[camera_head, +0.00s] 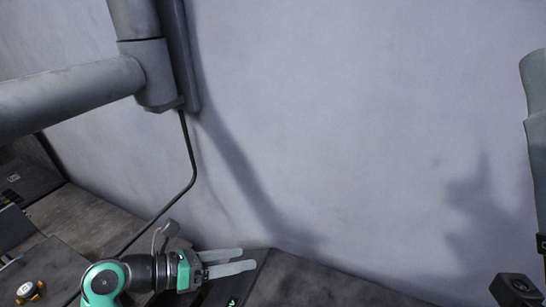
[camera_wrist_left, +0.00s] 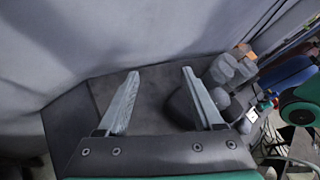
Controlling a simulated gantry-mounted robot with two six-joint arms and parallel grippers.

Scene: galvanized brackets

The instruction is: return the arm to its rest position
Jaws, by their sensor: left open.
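My left gripper (camera_head: 248,259) is low in the head view, left of the middle, with its two pale fingers pointing right. In the left wrist view the same gripper (camera_wrist_left: 160,72) has its fingers spread wide, with nothing between them. It is open and empty, near the grey wall (camera_head: 330,130).
A grey work surface (camera_head: 90,222) lies along the wall at the lower left. A small white and yellow item (camera_head: 28,291) lies at the lower left. Grey blocky objects (camera_wrist_left: 225,70) stand right of the fingers in the wrist view. Thick grey pipes (camera_head: 75,95) cross the upper left.

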